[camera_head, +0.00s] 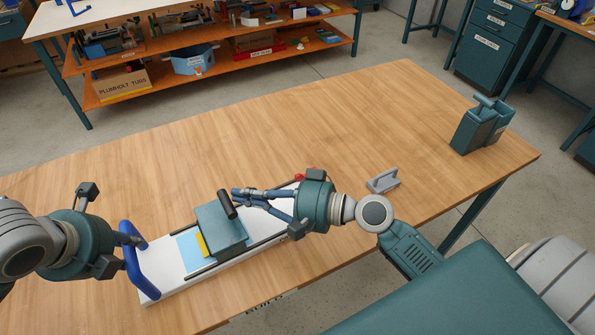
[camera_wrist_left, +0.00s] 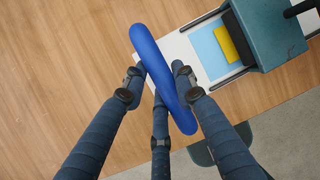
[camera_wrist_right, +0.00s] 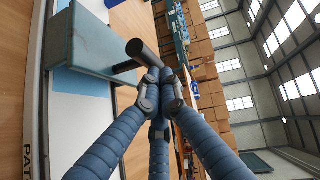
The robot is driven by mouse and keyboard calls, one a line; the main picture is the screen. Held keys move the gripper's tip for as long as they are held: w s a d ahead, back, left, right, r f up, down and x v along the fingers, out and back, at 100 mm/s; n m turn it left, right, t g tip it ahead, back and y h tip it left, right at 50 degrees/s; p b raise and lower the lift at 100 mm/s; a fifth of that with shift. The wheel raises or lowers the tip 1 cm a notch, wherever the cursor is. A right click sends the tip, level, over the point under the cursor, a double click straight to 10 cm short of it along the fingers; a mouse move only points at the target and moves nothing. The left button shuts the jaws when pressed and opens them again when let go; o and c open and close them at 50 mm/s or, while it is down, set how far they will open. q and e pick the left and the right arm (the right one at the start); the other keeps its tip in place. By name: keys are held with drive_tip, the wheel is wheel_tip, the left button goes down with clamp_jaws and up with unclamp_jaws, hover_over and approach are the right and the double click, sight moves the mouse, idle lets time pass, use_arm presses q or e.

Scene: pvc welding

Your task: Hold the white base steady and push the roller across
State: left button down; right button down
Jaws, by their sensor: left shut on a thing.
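The white base (camera_head: 163,262) lies flat on the wooden table, with a blue bar handle (camera_head: 134,272) at its left end. My left gripper (camera_head: 133,240) is shut on this handle, which crosses between its fingers in the left wrist view (camera_wrist_left: 160,75). The roller, a teal block (camera_head: 218,228) with a black grip (camera_head: 227,204) on top, sits on the base between two dark rails. A light blue sheet (camera_head: 187,246) and a yellow strip (camera_head: 202,245) show at its left. My right gripper (camera_head: 240,197) has its fingertips together beside the black grip; contact is unclear.
A grey bracket (camera_head: 383,180) lies right of the base, and a teal double holder (camera_head: 480,125) stands at the table's right end. The table behind the base is mostly clear. A shelf unit (camera_head: 225,50) with boxes and tubs stands beyond.

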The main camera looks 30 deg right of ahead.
use_arm(q)
drive_tip(key=shift+d, duration=0.25)
use_arm(e)
drive_tip(key=shift+s+a, duration=0.2)
drive_tip(key=shift+a, duration=0.95)
use_arm(q)
drive_tip(key=shift+s+d, duration=0.1)
drive_tip(key=shift+d, duration=0.05)
use_arm(e)
drive_tip(key=shift+a, duration=0.2)
use_arm(q)
drive_tip(key=shift+a, duration=0.3)
use_arm(e)
drive_tip(key=s+d+r, duration=0.2)
drive_tip(key=s+d, duration=0.4)
drive_tip(key=d, duration=0.6)
drive_tip(key=shift+s+r, duration=0.1)
